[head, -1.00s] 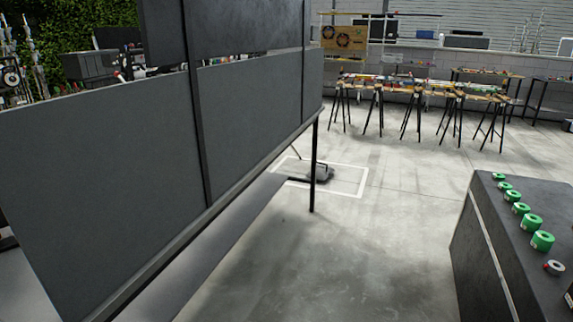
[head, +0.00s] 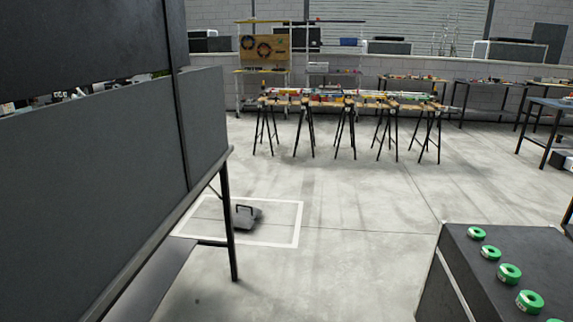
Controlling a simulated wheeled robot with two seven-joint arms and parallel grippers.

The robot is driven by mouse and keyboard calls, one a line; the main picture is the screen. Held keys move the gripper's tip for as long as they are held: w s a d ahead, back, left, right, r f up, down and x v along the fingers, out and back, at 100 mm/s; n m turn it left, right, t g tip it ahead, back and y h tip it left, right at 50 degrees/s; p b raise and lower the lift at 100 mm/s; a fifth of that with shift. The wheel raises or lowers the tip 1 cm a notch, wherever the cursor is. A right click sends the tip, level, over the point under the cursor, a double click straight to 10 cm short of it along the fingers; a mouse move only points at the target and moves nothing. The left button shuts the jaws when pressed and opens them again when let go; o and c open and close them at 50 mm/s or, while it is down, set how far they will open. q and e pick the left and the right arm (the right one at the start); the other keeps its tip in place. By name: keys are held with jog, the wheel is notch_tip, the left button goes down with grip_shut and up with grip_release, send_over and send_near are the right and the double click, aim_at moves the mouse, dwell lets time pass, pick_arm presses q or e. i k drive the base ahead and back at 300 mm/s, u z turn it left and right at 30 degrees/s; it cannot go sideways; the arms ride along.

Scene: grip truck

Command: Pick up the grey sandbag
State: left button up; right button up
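A dark grey sandbag (head: 246,217) with a handle on top lies on the concrete floor, left of the picture's middle. It lies inside a white rectangle marked on the floor (head: 297,224). A black leg of the grey panel stand (head: 229,225) stands in front of the rectangle, just left of the sandbag. Neither of my grippers is in view.
The large dark grey panel (head: 90,180) fills the left side. A black case (head: 445,285) with several green tape rolls (head: 509,273) stands at the lower right. Open floor lies between them. Trestle tables (head: 345,104) with tools stand at the back.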

aim_at(244, 217)
jog(key=i, duration=5.2)
jog(key=u, duration=1.15)
